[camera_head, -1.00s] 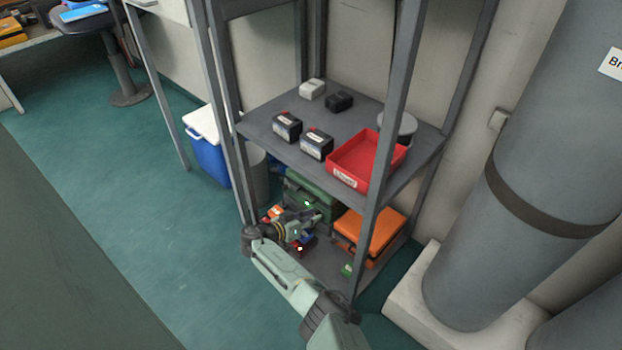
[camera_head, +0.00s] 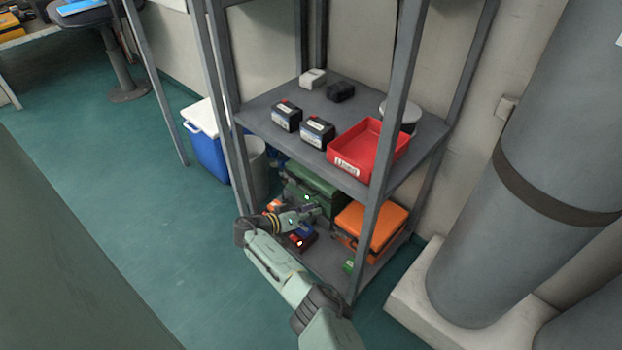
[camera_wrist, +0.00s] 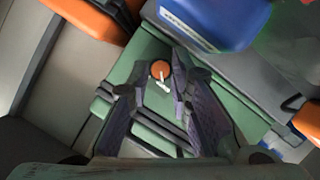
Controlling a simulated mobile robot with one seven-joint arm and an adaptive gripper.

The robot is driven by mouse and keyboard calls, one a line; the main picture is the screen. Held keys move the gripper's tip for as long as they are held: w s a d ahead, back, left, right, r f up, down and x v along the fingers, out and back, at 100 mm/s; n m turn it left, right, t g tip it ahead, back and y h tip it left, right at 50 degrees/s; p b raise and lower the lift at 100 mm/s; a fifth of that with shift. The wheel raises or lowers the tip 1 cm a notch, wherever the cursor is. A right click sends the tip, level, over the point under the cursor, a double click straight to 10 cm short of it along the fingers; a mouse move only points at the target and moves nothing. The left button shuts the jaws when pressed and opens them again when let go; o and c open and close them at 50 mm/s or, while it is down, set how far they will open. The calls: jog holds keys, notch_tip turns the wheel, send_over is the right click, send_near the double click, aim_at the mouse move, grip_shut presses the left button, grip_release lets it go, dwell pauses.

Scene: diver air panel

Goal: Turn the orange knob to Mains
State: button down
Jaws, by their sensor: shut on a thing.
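The orange knob (camera_wrist: 160,69) is small and round, with a white pointer on it, and sits on a green case (camera_wrist: 145,100) in the wrist view. My gripper (camera_wrist: 158,66) has a dark finger on each side of the knob and is shut on it. A small pale mark lies just below the knob; I cannot read any Mains label. In the head view the green case (camera_head: 325,188) stands on the lower shelf, with my gripper (camera_head: 317,211) at its near side. The knob cannot be made out there.
The upper shelf (camera_head: 265,118) above the case holds a red tray (camera_head: 345,165) and several small boxes. An orange case (camera_head: 372,225) stands to the right, and a red and blue item (camera_head: 303,237) lies close to my gripper. A shelf post (camera_head: 378,215) stands in front.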

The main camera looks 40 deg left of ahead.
jog(key=c, duration=1.4)
grip_release()
jog(key=shift+c, duration=0.2)
jog(key=s+a+r+m+y+p, duration=0.2)
jog(key=s+r+p, duration=0.2)
jog(key=s+p, duration=0.45)
jog(key=s+a+r+n+g+y+b, duration=0.1)
jog(key=s+a+r+n+y+b, duration=0.1)
jog(key=a+r, duration=0.8)
jog(key=s+a+r+n+g+y+b, duration=0.1)
jog(key=s+a+r+n+y+b, duration=0.2)
jog(key=a+r+y, duration=0.5)
notch_tip(320, 180, up, 5)
jog(key=s+a+b, duration=0.1)
jog(key=s+a, duration=0.1)
jog(key=shift+s+g, duration=0.4)
